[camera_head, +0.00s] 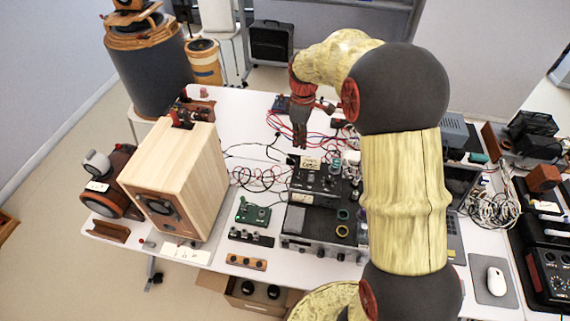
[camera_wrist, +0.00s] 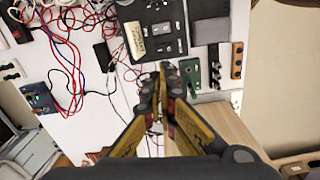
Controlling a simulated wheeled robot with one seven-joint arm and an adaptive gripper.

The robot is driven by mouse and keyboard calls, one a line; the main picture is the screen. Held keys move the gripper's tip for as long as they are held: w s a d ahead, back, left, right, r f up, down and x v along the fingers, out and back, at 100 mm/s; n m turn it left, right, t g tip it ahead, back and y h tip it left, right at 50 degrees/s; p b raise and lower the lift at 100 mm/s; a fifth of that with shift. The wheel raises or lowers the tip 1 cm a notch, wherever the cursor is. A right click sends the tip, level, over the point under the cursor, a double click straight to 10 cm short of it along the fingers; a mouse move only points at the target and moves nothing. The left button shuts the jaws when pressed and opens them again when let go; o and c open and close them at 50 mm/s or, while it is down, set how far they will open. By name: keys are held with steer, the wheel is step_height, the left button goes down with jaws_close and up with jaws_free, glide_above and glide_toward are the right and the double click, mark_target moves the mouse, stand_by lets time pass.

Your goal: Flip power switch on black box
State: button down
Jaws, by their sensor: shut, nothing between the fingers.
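The black box (camera_head: 322,222) stands on the white table near the middle of the head view. It has knobs, small switches and a pale label on top. Its top also shows at the upper middle of the wrist view (camera_wrist: 168,14). I cannot tell which of its small controls is the power switch. My gripper (camera_head: 299,142) is shut and empty, pointing down over the table beyond the box's far left corner. In the wrist view its closed fingertips (camera_wrist: 162,68) appear just below the box's edge, apart from the controls. My arm hides the box's right side in the head view.
A wooden speaker (camera_head: 180,175) stands left of the box. A green circuit board (camera_head: 253,213) and small switch strips lie between them. Red and blue cables (camera_head: 310,121) tangle behind the box. A white mouse (camera_head: 496,281) lies at the right. Bare tabletop shows behind the speaker.

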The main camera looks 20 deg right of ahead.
mark_target(300, 174)
steer(key=shift+s+d+n, duration=0.1)
steer(key=shift+s+n, duration=0.15)
steer(key=shift+n, duration=0.55)
step_height(300, 174, down, 14)
steer(key=shift+f+b, duration=0.1)
steer(key=shift+b, duration=0.45)
